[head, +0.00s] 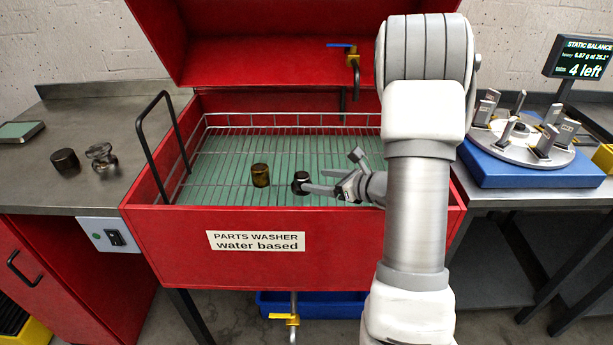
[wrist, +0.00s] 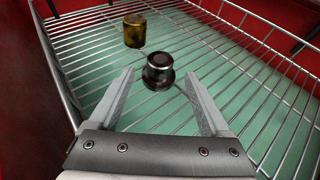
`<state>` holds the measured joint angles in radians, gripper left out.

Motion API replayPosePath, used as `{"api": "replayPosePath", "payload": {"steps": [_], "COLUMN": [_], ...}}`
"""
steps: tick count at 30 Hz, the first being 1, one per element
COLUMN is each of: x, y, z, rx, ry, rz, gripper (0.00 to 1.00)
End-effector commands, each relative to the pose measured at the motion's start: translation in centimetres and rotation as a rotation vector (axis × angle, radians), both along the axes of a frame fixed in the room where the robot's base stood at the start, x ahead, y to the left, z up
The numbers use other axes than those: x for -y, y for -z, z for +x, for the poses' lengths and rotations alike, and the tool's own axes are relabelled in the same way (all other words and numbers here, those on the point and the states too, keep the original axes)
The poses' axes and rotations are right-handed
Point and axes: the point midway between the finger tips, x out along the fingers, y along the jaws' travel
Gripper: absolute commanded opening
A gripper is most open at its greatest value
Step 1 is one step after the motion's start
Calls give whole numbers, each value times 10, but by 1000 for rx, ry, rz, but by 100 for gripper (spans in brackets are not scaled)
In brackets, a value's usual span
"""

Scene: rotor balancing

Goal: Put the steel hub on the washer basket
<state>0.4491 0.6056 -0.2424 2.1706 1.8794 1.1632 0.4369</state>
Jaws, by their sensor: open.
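The washer basket (head: 221,190) is a wire grid inside the red parts washer. A dark, flanged, hub-like part (wrist: 158,72) stands upright on its wires; it also shows in the head view (head: 300,182). My gripper (head: 331,172) is open and low over the basket, reaching in from the right. In the wrist view its fingertips (wrist: 160,78) lie either side of the flanged part's near edge; contact is not visible. Another shiny metal flanged part (head: 101,155) is on the left bench. I cannot tell for certain which one is the steel hub.
A brownish cylinder (head: 260,176) stands in the basket close to the dark flanged part. A dark cylinder (head: 65,160) is on the left bench. The washer has a black bar handle (head: 150,130) and raised walls. A balancing rotor (head: 520,143) sits on the right bench.

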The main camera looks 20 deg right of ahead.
Motion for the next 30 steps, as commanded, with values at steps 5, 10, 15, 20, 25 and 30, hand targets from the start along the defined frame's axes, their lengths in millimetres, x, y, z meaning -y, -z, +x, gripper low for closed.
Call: {"api": "replayPosePath", "payload": {"steps": [5, 10, 15, 20, 25, 30], "x": [14, 19, -3, -56, -117, -161], "y": [-14, -20, -35, -67, -98, -119], "z": [-27, -40, -44, -59, -95, -144], "rx": [1, 2, 18, 60, 126, 210], "ry": [2, -3, -94, -325, -639, -960], "rz": [0, -1, -47, -180, -395, -666], "gripper": [82, 82, 82, 82, 82, 82]}}
